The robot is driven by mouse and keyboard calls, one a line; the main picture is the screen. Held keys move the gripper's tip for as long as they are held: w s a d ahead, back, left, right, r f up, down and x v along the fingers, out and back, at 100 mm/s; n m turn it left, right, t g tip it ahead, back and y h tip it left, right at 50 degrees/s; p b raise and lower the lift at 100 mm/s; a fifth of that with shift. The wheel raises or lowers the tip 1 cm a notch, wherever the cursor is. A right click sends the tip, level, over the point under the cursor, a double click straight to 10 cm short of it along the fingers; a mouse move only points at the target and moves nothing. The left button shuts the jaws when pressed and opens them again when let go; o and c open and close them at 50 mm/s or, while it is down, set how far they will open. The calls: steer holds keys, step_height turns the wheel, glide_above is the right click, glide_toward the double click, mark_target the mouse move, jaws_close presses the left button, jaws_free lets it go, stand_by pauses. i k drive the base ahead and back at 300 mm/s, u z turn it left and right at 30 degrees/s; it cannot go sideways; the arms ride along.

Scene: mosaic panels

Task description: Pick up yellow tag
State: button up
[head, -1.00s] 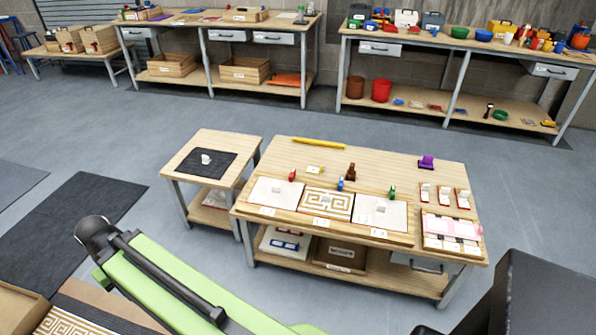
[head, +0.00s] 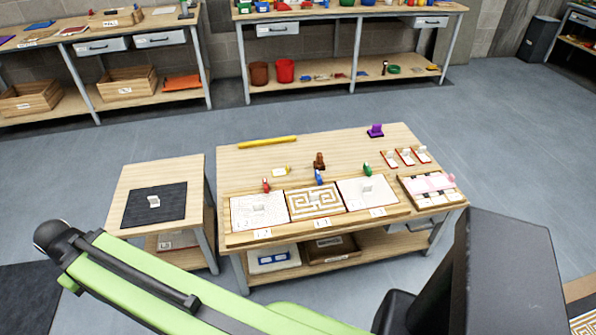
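A small pale tag with yellow on it (head: 280,171) lies on the wooden table, behind the row of panels and left of a brown holder (head: 319,161). It appears to be the yellow tag, though it is too small to make out its details. A longer yellow bar (head: 268,141) lies farther back on the same table. My green arm crosses the lower left of the head view, in front of the tables. My gripper's fingers do not show.
Panels (head: 258,212) line the table's front, with small red, blue and green pieces behind them. A purple holder (head: 375,130) stands at the back right, near several small white-and-red stands. A side table (head: 128,175) with a dark mat stands left. Open floor lies behind.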

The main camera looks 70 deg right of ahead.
mark_target(281, 171)
steer(key=z, duration=0.65)
steer(key=i, duration=0.85)
steer(key=z, duration=0.35)
steer(key=k, duration=0.65)
steer(key=z, duration=0.25)
steer(key=i, duration=0.65)
steer(key=u, duration=0.1)
